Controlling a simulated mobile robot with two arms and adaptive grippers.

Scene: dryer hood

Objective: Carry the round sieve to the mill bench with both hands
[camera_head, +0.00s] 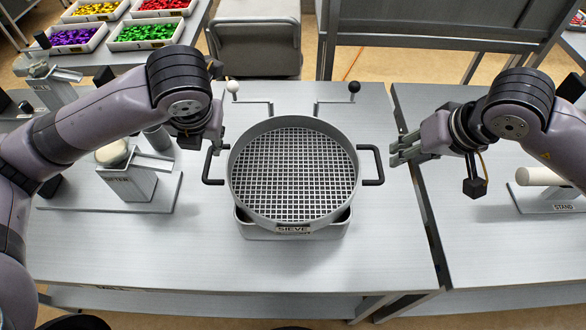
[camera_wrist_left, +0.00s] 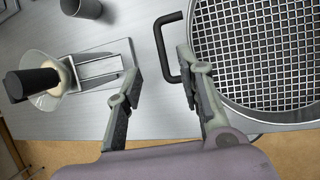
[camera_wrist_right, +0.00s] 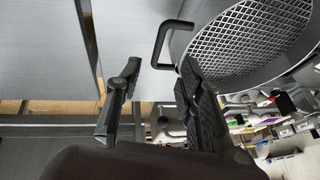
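The round sieve (camera_head: 292,172), a grey ring with a wire mesh and a "SIEVE" label, rests level on a shallow grey base (camera_head: 293,232) on the bench. It has a black loop handle on each side. My left gripper (camera_head: 208,140) is open at the left handle (camera_head: 210,166); the left wrist view shows that handle (camera_wrist_left: 167,48) just beyond the parted fingers (camera_wrist_left: 160,85). My right gripper (camera_head: 398,148) is open, just right of the right handle (camera_head: 376,165); the right wrist view shows that handle (camera_wrist_right: 160,45) just beyond the open fingers (camera_wrist_right: 158,78). Neither gripper holds a handle.
Two bent rods with a white knob (camera_head: 232,86) and a black knob (camera_head: 354,87) stand behind the sieve. A labelled holder with a bowl (camera_head: 128,178) is at left. A stand (camera_head: 560,195) is on the right bench, across a narrow gap. The bench front (camera_head: 200,260) is clear.

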